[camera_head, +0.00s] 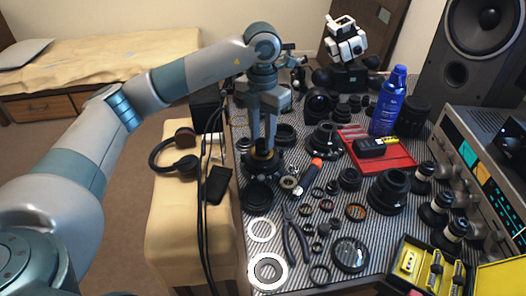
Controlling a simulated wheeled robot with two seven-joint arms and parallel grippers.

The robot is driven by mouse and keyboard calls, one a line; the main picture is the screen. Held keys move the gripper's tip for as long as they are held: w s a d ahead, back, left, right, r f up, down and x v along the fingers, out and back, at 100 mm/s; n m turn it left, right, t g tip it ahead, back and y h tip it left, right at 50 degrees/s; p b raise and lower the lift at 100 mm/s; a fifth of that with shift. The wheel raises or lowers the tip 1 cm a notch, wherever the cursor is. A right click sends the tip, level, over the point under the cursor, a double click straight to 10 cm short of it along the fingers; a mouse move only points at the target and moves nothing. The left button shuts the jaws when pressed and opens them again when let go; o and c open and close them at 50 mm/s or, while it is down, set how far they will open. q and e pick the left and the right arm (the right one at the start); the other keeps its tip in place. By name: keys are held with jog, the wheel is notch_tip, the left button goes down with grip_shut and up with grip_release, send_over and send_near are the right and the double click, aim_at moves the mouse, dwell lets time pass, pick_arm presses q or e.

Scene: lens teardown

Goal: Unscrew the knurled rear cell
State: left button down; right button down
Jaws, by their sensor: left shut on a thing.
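My left gripper (262,146) reaches in from the left and points straight down over the left part of the striped mat. Its fingers are shut on the top of a dark lens barrel (262,166), which stands upright and has a thin orange band. The knurled rear cell cannot be told apart clearly; the fingertips hide much of the barrel's upper end. A wider black ring-shaped part (257,196) lies just in front of the barrel. My right gripper is not in view.
Pliers (291,240), an orange-handled screwdriver (308,178) and many loose rings crowd the mat. Black cables (203,215) hang by the table's left edge.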

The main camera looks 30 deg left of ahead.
aim_at(262, 141)
pick_arm(q)
jog(key=shift+r+p, duration=1.05)
jog(key=shift+r, duration=0.9)
